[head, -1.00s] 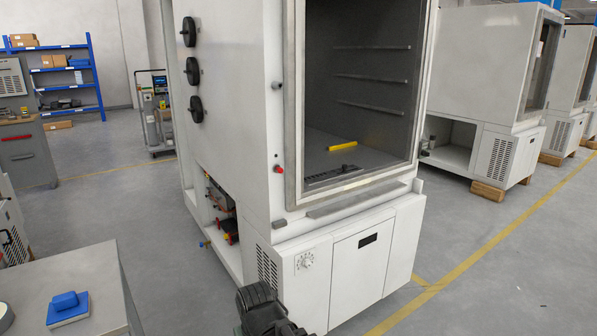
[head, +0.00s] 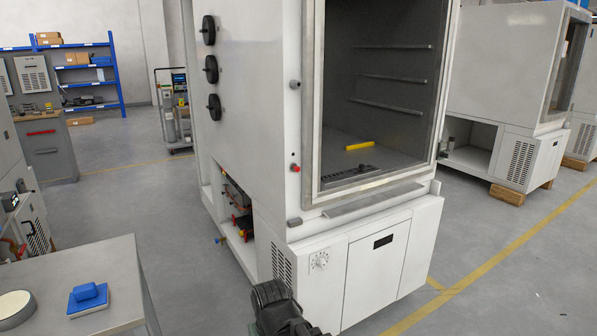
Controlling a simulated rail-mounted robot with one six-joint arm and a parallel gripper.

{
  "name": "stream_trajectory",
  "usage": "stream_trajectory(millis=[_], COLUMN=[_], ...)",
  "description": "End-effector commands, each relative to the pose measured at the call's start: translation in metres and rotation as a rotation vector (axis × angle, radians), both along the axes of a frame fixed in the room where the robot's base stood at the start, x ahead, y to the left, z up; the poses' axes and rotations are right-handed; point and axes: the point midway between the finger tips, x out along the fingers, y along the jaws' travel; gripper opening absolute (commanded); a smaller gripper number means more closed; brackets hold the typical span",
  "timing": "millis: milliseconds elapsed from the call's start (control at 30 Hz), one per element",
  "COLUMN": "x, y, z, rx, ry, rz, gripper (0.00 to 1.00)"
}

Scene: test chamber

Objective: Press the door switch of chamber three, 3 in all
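A white test chamber (head: 255,120) stands in the middle of the head view with its front open. On its front frame, left of the opening, are a small red button (head: 295,168) and a dark round knob-like part (head: 295,85) higher up. Either may be the door switch; I cannot tell which. No chamber number is readable. A dark part of my arm shows at the bottom edge, in front of the chamber's lower left corner. My gripper's fingertips are not visible.
A yellow bar (head: 359,146) lies inside the chamber. Another chamber (head: 510,75) stands at right. Floor between them is open.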

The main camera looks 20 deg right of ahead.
Motion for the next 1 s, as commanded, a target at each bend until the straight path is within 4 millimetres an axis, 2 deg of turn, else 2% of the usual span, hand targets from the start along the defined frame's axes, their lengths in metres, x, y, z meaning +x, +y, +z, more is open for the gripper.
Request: stream_trajectory(millis=[33, 300, 333, 1000], x=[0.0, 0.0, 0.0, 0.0], y=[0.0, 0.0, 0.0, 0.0], z=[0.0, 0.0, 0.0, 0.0], rx=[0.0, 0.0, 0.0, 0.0], ry=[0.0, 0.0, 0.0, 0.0], rz=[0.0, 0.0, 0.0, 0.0], gripper=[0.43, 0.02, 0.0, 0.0])
